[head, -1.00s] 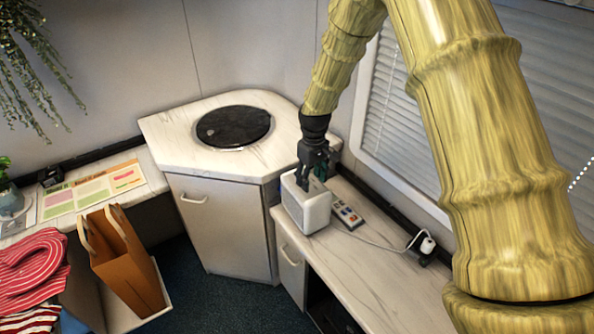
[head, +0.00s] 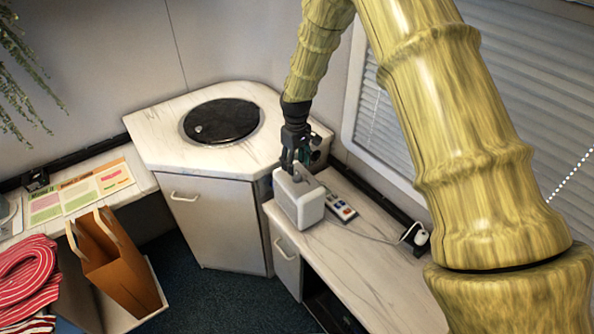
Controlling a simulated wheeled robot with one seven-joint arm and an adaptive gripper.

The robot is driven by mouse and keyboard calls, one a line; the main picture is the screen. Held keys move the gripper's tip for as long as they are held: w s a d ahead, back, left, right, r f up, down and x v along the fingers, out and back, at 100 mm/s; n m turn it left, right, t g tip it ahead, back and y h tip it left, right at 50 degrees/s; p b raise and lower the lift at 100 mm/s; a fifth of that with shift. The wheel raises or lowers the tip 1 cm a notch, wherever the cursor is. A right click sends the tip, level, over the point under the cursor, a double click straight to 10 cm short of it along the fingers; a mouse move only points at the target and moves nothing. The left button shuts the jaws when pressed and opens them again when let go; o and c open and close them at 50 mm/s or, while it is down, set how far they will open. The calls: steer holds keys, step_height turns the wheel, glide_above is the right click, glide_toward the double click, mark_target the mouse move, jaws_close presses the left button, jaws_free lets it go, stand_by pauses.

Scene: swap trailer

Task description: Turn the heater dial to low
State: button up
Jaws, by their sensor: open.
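The heater (head: 304,205) is a small white box on the marble-topped counter by the window. A small grey knob-like part, perhaps the dial (head: 297,178), shows at its top; its markings are too small to read. My gripper (head: 294,166) is dark and points down right over the top of the heater. It is open with nothing between its fingers. I cannot tell whether the fingertips touch the heater or the dial.
A white cord runs to a plug (head: 417,235) near the window. The corner cabinet (head: 215,220) stands behind left. The counter's front part (head: 375,270) is clear.

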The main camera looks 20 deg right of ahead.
mark_target(297, 176)
steer(key=f, duration=0.2)
steer(key=f+p, duration=0.1)
steer(key=shift+w+d+f, duration=0.25)
steer(key=shift+w+f, duration=0.05)
steer(key=shift+f, duration=0.05)
steer(key=shift+s+f+p, duration=0.35)
steer(key=shift+f, duration=0.05)
steer(key=shift+w+f, duration=0.35)
steer(key=shift+f, duration=0.4)
steer(key=shift+s+a+r, duration=0.1)
steer(key=shift+s, duration=0.1)
steer(key=c, duration=1)
steer(key=shift+c, duration=0.2)
